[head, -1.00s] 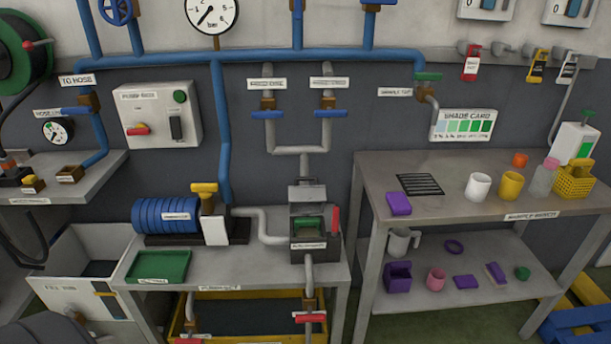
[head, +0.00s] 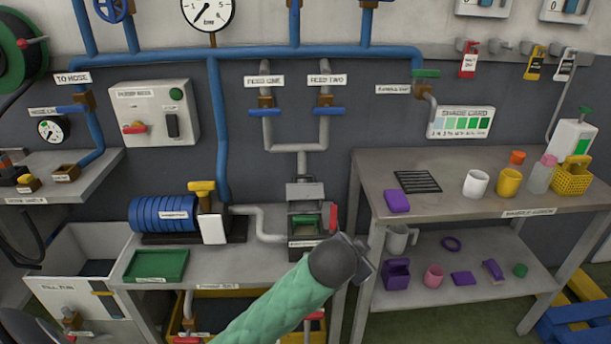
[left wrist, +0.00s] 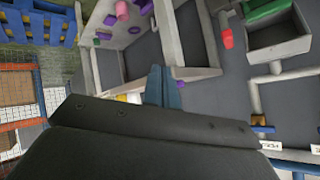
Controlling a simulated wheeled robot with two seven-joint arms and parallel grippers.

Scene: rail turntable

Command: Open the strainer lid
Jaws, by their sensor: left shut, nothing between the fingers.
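The strainer (head: 307,240) is a grey box on the left bench, with a green part (head: 305,220) showing in its top and a red handle (head: 333,218) on its right. A grey block-like piece (head: 305,192) stands behind the green part; I cannot tell how far the lid is raised. The box also shows at the upper right of the left wrist view (left wrist: 278,42), with the red handle (left wrist: 227,38) beside it. My left gripper (head: 365,262) is shut and empty, right of and in front of the strainer, apart from it. My right gripper is not in view.
Pipes (head: 302,160) rise behind the strainer. A blue-coiled pump (head: 165,213) and a green tray (head: 157,266) share its bench. The right bench (head: 450,200) holds cups and a black rack. A gap separates the benches.

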